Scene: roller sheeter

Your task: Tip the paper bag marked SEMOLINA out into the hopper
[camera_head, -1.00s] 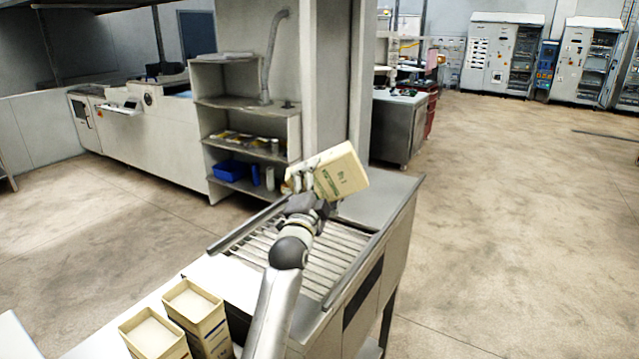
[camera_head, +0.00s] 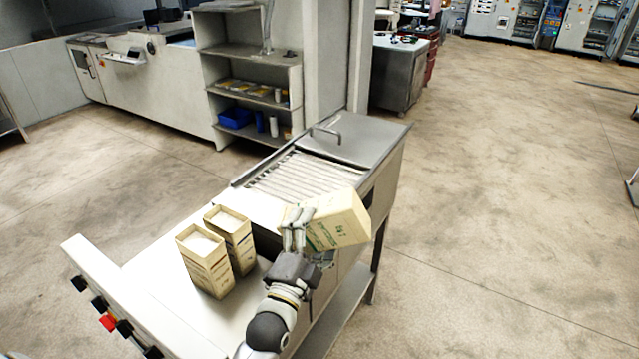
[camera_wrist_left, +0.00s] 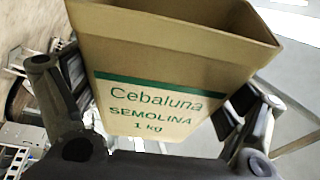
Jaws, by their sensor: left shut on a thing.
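The paper bag marked SEMOLINA (camera_head: 338,222) is in my left gripper (camera_head: 297,230), tilted on its side near the machine's right edge. In the left wrist view the bag (camera_wrist_left: 150,105) sits between the two fingers, its green print readable. Its top is open there and I see bare inner walls, no filling. The bag hides part of the machine's right side. The slatted bed (camera_head: 300,175) lies beyond the bag, with a dark recess (camera_head: 267,243) at its near end; I cannot tell which part is the hopper. My right gripper is not in view.
Two filled, open bags (camera_head: 203,262) and (camera_head: 232,240) stand upright on the white tabletop, left of my gripper. A panel with buttons (camera_head: 105,318) edges the near left. A metal lid with a handle (camera_head: 355,138) covers the far end. Floor to the right is clear.

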